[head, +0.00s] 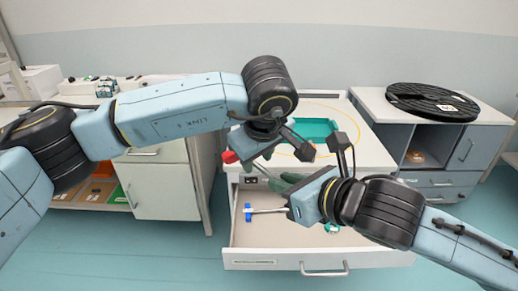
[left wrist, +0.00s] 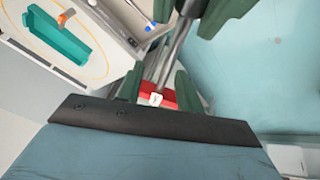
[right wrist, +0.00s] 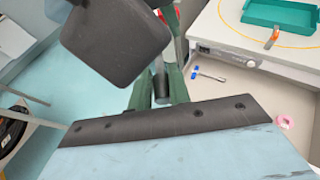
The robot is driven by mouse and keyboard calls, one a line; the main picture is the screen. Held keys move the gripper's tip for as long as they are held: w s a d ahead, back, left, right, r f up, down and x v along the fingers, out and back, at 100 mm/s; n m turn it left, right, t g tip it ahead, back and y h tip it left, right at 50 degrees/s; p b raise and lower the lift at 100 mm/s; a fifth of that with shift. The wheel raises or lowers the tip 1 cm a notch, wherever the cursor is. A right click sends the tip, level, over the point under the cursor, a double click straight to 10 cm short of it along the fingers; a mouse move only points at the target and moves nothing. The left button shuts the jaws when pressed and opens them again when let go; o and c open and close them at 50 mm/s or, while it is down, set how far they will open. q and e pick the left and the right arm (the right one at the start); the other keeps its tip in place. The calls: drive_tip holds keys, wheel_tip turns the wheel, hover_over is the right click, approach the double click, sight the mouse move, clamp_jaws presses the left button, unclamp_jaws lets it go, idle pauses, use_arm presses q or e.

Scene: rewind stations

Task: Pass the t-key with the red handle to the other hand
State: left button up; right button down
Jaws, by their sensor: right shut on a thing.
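The t-key has a red handle (head: 229,157), a metal shaft (left wrist: 179,42) and a dark end (right wrist: 160,86). My right gripper (right wrist: 161,88) is shut on the t-key near its dark end, above the open drawer. My left gripper (left wrist: 159,92) is at the red handle. In the left wrist view its green fingers stand apart on either side of the handle (left wrist: 160,97), which has a white label. Its grip looks open, though contact is hard to see. In the head view, my left gripper (head: 250,152) partly hides the handle.
An open drawer (head: 255,235) below holds a blue-handled tool (head: 248,212). A teal tray (head: 312,131) stands on the cabinet top behind. A black reel (head: 432,102) lies on the right cabinet. A white cabinet (head: 160,190) stands at left.

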use_arm(q)
clamp_jaws()
use_arm(e)
drive_tip(key=c, duration=1.2)
unclamp_jaws()
drive_tip(key=shift+c, duration=0.2)
